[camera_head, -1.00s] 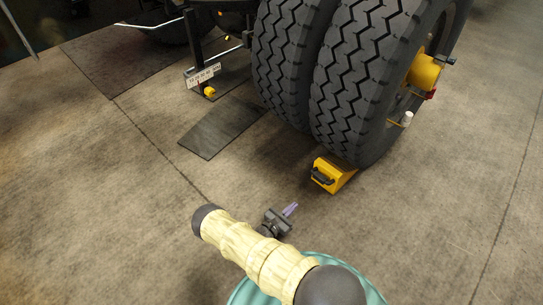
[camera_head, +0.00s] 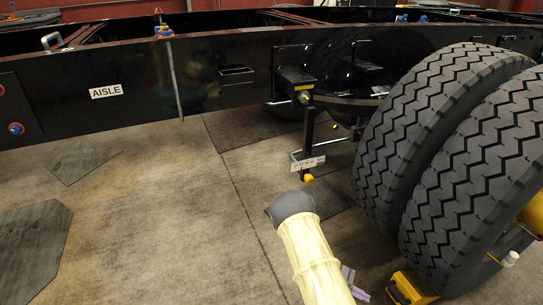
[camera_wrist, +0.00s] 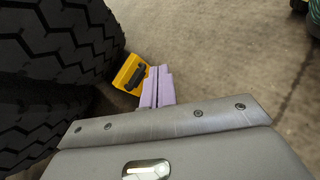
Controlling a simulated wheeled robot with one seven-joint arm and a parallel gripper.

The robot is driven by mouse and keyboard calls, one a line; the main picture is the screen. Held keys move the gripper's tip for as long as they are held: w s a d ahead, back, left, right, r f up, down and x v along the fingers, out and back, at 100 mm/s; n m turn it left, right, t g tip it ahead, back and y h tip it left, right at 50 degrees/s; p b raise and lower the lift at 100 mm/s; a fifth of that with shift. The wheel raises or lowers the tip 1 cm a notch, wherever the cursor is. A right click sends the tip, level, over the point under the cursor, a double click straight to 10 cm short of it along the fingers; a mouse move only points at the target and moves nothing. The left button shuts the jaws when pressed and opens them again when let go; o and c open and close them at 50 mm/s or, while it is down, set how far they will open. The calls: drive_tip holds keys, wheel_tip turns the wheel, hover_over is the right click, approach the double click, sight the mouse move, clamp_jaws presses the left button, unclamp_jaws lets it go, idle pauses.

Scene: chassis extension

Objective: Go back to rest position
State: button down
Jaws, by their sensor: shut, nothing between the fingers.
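My gripper's purple fingers (camera_wrist: 157,88) are together and empty in the wrist view. In the head view my gripper (camera_head: 354,284) shows low down, partly hidden behind my cream-sleeved arm. A yellow wheel chock (camera_wrist: 131,73) with a black handle lies beyond the fingers in the wrist view, by the tyre. The chock (camera_head: 408,289) also shows at the bottom edge of the head view, against the near dual tyre. My gripper is to the left of the chock in the head view. I cannot tell the exact gap between them.
Large dual tyres (camera_head: 470,150) stand at the right. A black chassis rail (camera_head: 230,75) with an AISLE label (camera_head: 106,91) runs across the back. A stand with a number plate (camera_head: 307,164) hangs below it. Dark mats (camera_head: 30,250) lie on the floor, which is clear at centre left.

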drive_tip(key=s+a+r+m+t+y+p, duration=0.2)
drive_tip(key=s+a+r+m+y+p, duration=0.15)
drive_tip(key=r, duration=1.05)
drive_tip(key=s+a+r+m+t+y+p, duration=0.25)
drive_tip(key=a+r+m+y+p, duration=0.2)
drive_tip(key=r, duration=0.85)
drive_tip(key=s+a+r+m+t+y+p, duration=0.1)
drive_tip(key=s+a+r+m+y+p, duration=0.3)
drive_tip(key=r, duration=1)
drive_tip(key=w+p+v, duration=0.3)
drive_tip(key=p+v, duration=1.5)
drive_tip(key=p, duration=0.1)
drive_tip(key=w+r+p+v, duration=0.1)
drive_tip(key=w+p+v, duration=0.3)
drive_tip(key=p+v, duration=1.5)
drive_tip(key=shift+w+r+n, duration=0.2)
drive_tip(key=shift+w+n, duration=0.2)
drive_tip(key=shift+w, duration=0.1)
drive_tip(key=shift+d, duration=0.1)
